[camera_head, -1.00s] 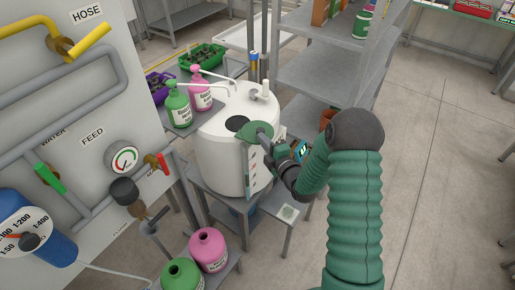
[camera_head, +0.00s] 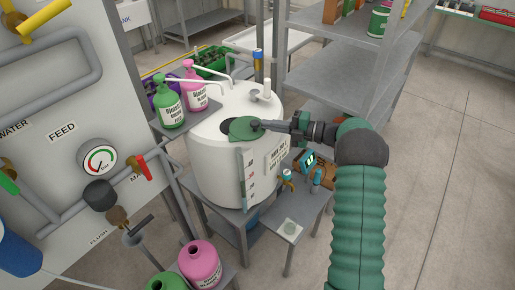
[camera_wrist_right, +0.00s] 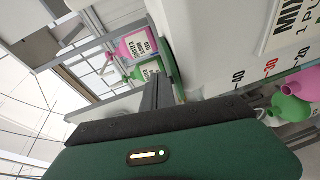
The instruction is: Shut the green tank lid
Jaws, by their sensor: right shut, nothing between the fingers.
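The white tank (camera_head: 212,160) stands on a grey stand in the middle of the head view. Its green lid (camera_head: 243,132) lies flat over the top, swung partly across the dark round opening (camera_head: 228,124). A dark crescent of the opening shows at the lid's left. My right gripper (camera_head: 260,125) reaches in from the right, shut and empty, its tip at the lid's knob; whether it touches is unclear. In the right wrist view the white tank wall (camera_wrist_right: 215,50) fills the upper right, with a green edge, seemingly the lid (camera_wrist_right: 168,68). My left gripper is out of view.
A green bottle (camera_head: 169,108) and a pink bottle (camera_head: 194,90) with pump spouts stand close left of the tank. Grey shelves (camera_head: 350,62) rise behind right. A panel with pipes and a gauge (camera_head: 98,160) stands at left. Open floor lies at right.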

